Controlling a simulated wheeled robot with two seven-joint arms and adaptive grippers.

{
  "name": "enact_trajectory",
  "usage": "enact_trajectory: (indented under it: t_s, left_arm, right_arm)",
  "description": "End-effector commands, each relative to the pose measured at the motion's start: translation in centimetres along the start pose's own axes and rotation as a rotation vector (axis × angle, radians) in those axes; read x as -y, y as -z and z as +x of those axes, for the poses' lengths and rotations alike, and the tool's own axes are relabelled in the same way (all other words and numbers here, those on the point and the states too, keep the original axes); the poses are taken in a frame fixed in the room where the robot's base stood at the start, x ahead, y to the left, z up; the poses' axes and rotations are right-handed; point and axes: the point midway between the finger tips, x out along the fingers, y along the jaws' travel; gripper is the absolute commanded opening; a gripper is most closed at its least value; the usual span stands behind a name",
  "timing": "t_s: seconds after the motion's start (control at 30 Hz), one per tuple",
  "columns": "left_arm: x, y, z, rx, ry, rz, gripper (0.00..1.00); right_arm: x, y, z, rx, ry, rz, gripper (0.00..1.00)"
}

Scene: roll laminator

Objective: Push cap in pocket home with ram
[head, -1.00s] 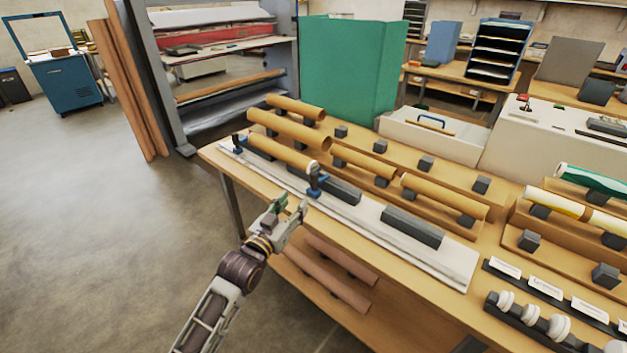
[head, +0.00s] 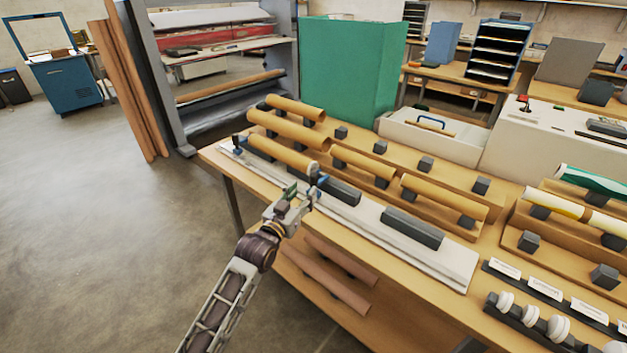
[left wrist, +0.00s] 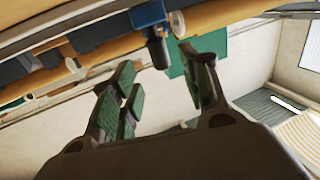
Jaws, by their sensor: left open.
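A tan tube (head: 280,151) lies in a long pale fixture (head: 455,268) on the bench. At its near end is a blue fitting (head: 322,181), which may be the ram; my left gripper partly covers it. In the left wrist view, a blue block (left wrist: 148,14) with a dark stub (left wrist: 158,52) sits beyond my open fingers. A pale round disc (left wrist: 178,24), possibly the cap, is beside it. I cannot tell if the disc is seated in a pocket. My left gripper (head: 302,188) is open at the bench's front edge, close to the blue fitting, with nothing visibly held.
Dark blocks (head: 412,228) lie along the fixture. More tan tubes (head: 445,196) rest on a rack behind. Several white knobbed pieces (head: 532,316) stand at front right. Pinkish tubes (head: 335,288) lie on the lower shelf. Floor to the left is clear.

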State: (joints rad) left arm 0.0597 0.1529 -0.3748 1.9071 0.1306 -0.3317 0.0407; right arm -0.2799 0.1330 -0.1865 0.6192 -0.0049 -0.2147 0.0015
Motion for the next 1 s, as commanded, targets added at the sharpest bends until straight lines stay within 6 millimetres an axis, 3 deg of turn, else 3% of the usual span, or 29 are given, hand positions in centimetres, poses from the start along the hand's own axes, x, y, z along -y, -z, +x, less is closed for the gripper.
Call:
enact_trajectory:
  t_s: [0.7, 1.0]
  left_arm:
    - [-0.1, 0.0, 6.4, -0.001, -0.001, 0.0, 0.46]
    - [0.0, 0.0, 8.0, 0.0, 0.0, 0.0, 0.46]
  right_arm:
    - [0.2, 0.0, -0.1, 0.0, 0.002, 0.0, 0.0]
    - [0.3, 0.0, -0.2, 0.0, 0.003, 0.0, 0.0]
